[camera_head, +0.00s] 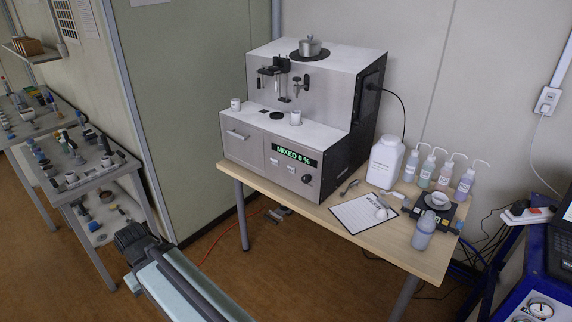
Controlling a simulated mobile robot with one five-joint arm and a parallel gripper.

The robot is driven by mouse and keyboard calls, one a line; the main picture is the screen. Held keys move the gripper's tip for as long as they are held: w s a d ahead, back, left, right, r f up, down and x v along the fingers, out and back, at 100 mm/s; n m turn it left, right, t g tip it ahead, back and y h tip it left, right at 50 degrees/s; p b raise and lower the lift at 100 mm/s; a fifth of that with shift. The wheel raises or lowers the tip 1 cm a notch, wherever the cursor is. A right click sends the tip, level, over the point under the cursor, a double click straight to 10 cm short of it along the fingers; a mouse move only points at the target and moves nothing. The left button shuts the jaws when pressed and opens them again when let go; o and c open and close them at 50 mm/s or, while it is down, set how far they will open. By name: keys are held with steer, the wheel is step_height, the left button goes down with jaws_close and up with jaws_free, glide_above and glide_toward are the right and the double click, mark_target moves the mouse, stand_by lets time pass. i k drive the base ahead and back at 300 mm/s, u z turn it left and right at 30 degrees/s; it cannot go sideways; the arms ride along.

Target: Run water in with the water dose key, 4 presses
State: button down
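The soil analyser (300,110) stands on a wooden table. Its lit display (294,154) reads "MIXED 0 %" in green. Two small light keys sit below the display, a left key (275,161) and a right key (291,168); their labels are too small to read, so I cannot tell which is the water dose key. A dark round knob (306,180) is to their right. A drawer (241,141) at the front left looks shut. I cannot make out my gripper anywhere in this view.
A white bottle (384,163), several wash bottles, a clipboard (364,212), a scale (441,212) and a bluish-grey bottle (423,231) crowd the table's right side. A cluttered bench (90,177) stands left. Floor (205,262) before the analyser is mostly clear.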

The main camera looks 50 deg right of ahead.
mark_target(273, 161)
steer(key=u, duration=0.15)
steer(key=i, duration=0.95)
steer(key=z, duration=0.1)
